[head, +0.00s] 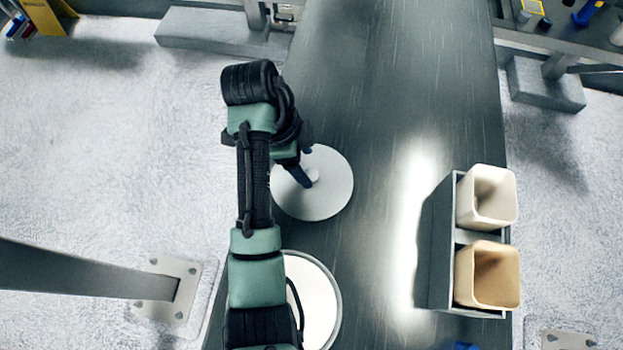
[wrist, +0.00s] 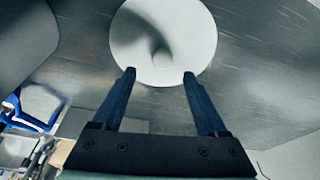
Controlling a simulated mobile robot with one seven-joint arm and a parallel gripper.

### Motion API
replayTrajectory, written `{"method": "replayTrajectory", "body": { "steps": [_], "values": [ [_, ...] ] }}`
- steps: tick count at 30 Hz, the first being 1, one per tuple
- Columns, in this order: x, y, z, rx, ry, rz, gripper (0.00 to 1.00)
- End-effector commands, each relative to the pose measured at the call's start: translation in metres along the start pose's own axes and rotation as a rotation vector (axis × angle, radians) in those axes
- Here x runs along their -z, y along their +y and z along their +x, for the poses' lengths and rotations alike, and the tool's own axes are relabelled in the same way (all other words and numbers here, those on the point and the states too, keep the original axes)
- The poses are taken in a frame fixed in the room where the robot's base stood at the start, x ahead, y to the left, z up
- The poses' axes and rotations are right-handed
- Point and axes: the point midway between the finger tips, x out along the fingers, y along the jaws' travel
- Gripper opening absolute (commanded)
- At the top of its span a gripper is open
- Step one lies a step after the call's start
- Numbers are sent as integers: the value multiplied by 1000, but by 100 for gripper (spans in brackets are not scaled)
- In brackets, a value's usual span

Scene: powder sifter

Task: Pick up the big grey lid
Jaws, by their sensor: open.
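The big grey lid (head: 330,197) is a flat round disc with a small knob at its centre, lying on the metal table. In the wrist view the lid (wrist: 190,30) is ahead of the fingertips, with its knob near the middle. My gripper (head: 307,165) reaches over the lid from the upper left in the head view. In the wrist view my gripper (wrist: 160,75) has its two dark blue fingers spread wide, with nothing between them. The knob lies beyond the tips, roughly between their lines. The fingers do not visibly hold the lid.
A round container with a white inside (head: 312,300) stands nearer, partly hidden by my arm. At the right, a grey rack (head: 437,250) holds a white cup (head: 490,197) and a tan cup (head: 488,275). The metal table (head: 390,90) is clear beyond the lid.

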Motion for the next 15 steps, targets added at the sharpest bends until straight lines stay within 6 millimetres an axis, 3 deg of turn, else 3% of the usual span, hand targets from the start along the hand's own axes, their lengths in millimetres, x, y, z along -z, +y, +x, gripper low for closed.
{"method": "replayTrajectory", "body": {
  "steps": [15],
  "values": [
    [-5,-3,54,1,-1,2,76]
  ]
}}
